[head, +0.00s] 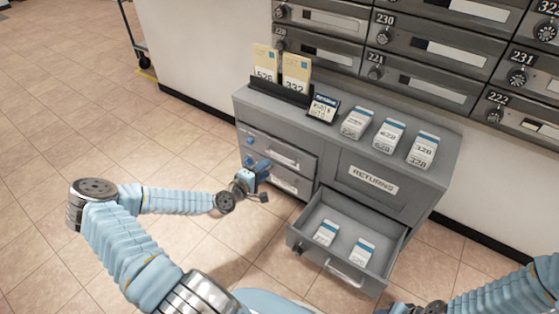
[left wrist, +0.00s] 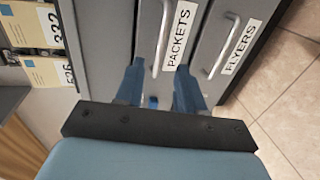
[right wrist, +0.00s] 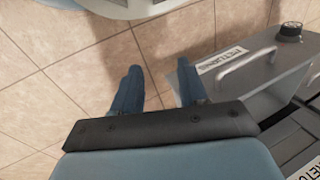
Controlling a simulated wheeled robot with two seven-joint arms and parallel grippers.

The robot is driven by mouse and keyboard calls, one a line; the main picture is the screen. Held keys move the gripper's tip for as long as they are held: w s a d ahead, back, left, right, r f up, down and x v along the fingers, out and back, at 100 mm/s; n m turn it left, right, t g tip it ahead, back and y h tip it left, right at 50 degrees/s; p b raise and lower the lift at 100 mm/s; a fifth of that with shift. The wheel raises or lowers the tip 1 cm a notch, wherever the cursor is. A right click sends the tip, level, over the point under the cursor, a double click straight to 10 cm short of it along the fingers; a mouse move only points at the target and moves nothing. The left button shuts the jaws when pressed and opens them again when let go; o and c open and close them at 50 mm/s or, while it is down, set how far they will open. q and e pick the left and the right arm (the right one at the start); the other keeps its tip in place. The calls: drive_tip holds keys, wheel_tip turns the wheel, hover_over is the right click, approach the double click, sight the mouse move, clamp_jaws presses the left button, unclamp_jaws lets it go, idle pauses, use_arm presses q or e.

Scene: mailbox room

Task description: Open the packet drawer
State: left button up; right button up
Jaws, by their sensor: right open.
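The packet drawer (head: 270,142) is the upper left drawer of the grey cabinet and looks closed. Its PACKETS label (left wrist: 179,38) and bar handle (left wrist: 163,35) show in the left wrist view. My left gripper (head: 260,183) is in front of the left drawers. Its fingers (left wrist: 158,88) are apart and point at the packet drawer's front, with nothing seen held between them. My right gripper (right wrist: 158,85) is open and empty over the floor, beside the pulled-out lower right drawer. In the head view, its fingers are out of sight.
The FLYERS drawer (left wrist: 228,50) sits below the packet drawer and looks closed. The lower right drawer (head: 318,262) is pulled out with two white packets inside. Yellow cards (head: 296,72), a small sign (head: 323,108) and white stacks (head: 389,135) stand on the cabinet top. Floor at left is clear.

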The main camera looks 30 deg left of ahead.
use_arm(q)
drive_tip(key=x, duration=0.8)
clamp_jaws()
